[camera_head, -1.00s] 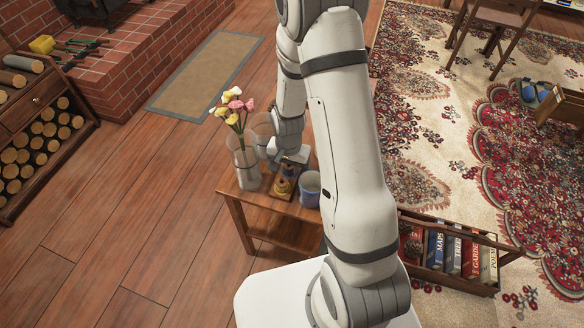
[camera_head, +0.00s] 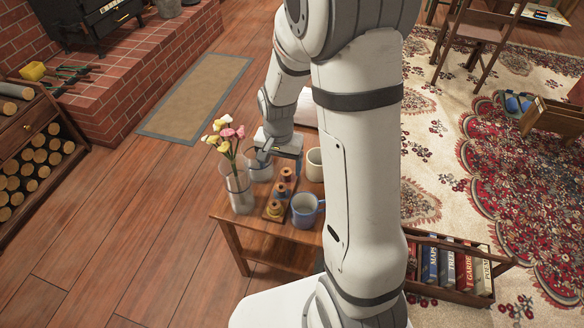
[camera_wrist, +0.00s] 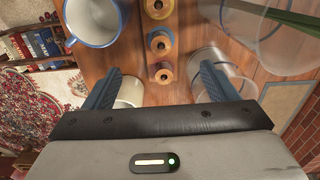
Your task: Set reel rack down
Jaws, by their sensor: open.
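The reel rack (camera_head: 276,208) stands on the small wooden table, a narrow wooden base with a row of wooden reels on it. In the wrist view its reels (camera_wrist: 159,44) run up the middle, ahead of my gripper. My gripper (camera_head: 278,150) is open and empty above the far end of the rack. In the wrist view its two blue fingers (camera_wrist: 162,80) stand apart on either side of the nearest reel. The rack's base is partly hidden by the reels in the head view.
A glass vase (camera_head: 237,188) with flowers stands left of the rack, and another clear glass (camera_head: 259,168) is behind it. A blue mug (camera_head: 306,210) and a cream cup (camera_head: 315,164) stand close on the right. The table (camera_head: 236,208) has little bare top.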

